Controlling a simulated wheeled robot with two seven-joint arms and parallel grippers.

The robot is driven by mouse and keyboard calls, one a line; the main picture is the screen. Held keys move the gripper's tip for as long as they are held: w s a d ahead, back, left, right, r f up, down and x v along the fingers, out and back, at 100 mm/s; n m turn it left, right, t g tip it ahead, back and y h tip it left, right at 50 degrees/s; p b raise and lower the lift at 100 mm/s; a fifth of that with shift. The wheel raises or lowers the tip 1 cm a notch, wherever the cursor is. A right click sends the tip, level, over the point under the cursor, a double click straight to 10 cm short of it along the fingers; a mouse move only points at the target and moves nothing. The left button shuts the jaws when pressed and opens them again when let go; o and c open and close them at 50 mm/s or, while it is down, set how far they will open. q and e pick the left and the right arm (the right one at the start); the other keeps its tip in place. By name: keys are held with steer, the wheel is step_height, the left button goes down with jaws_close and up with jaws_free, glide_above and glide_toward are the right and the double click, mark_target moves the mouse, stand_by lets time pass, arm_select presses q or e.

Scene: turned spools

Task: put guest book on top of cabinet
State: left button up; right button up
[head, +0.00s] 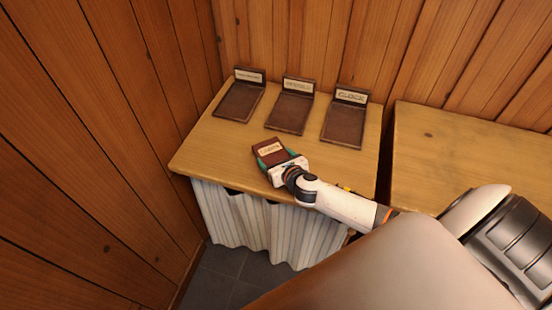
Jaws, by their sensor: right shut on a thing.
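A small dark red-brown block with a pale label, which looks like the guest book (266,147), is over the front part of a wooden top. My right gripper (277,158) is shut on its near end, with teal fingertips at its sides. I cannot tell whether the book touches the wood or hangs just above it. The wooden top (215,152) belongs to a low cabinet-like stand with a pale pleated curtain (270,232) below. The label on the book is too small to read surely. My left gripper is out of view.
Three brown labelled holders stand along the back of the top: a left one (240,102), a middle one (290,111) and a right one (343,127) marked "CLOCK"; all look empty. Another wooden surface (450,150) is at right. Plank walls close the left and back.

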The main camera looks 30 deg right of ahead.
steer(key=shift+f, duration=0.1)
steer(key=o, duration=1.1)
steer(key=shift+c, duration=0.2)
steer(key=v, duration=1.2)
